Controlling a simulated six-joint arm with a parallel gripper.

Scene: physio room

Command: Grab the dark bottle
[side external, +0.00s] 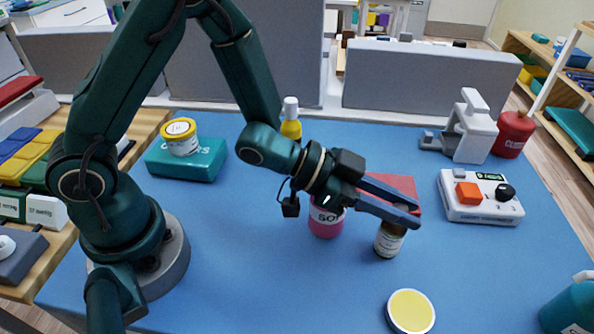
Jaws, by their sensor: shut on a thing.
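The dark bottle (389,242) is a small brown bottle with a pale label. It stands upright at the right of centre on the blue table, with its upper part hidden by the fingers. My gripper (412,214) reaches in from the left, its two dark fingers shut on the upper part of the bottle. I cannot tell whether the bottle's base touches the table.
A pink jar (326,222) stands close left of the bottle, partly under my gripper. A red flat item (392,186) lies behind the fingers. A yellow-topped round tub (410,311) is in front. A control box (480,197) stands to the right.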

